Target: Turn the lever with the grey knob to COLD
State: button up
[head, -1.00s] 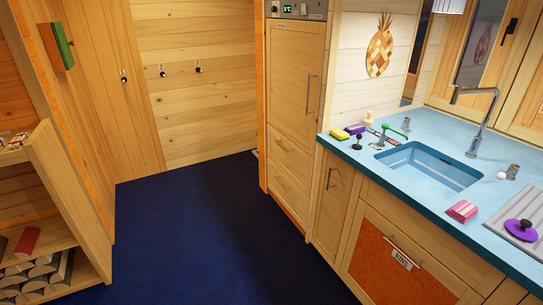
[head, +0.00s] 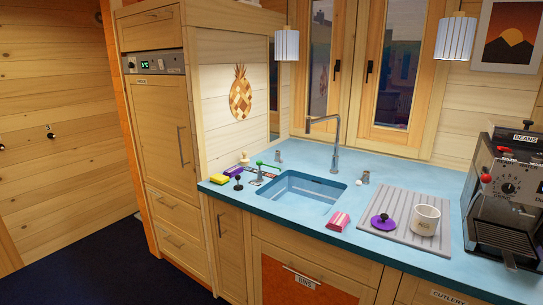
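A small metal fitting (head: 365,177) stands on the blue worktop right of the sink, with a pale ball (head: 358,182) beside it. Another small grey fitting (head: 278,157) stands behind the sink's left corner. I cannot tell which of these, if either, is the lever with the grey knob, and no COLD mark is legible. A tall metal tap (head: 327,128) rises behind the sink (head: 298,190). Left of the sink are a green-handled fitting (head: 263,168) and a black-knobbed piece (head: 238,183). My gripper is not in view.
A coffee machine (head: 505,190) stands far right. Dark floor (head: 80,265) is clear at lower left.

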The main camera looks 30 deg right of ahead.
aim_at(277, 153)
jog(key=i+j+z, duration=0.15)
jog(key=i, duration=0.25)
jog(key=i+j+z, duration=0.1)
jog(key=i, duration=0.25)
jog(key=i+j+z, duration=0.2)
jog(key=j, duration=0.15)
jog(key=i+j+z, duration=0.45)
jog(key=j, duration=0.25)
jog(key=j+z, duration=0.25)
jog(key=j, duration=0.15)
jog(key=i+j+z, duration=0.2)
jog(key=j, duration=0.25)
jog(key=k+l, duration=0.05)
jog(key=k, duration=0.05)
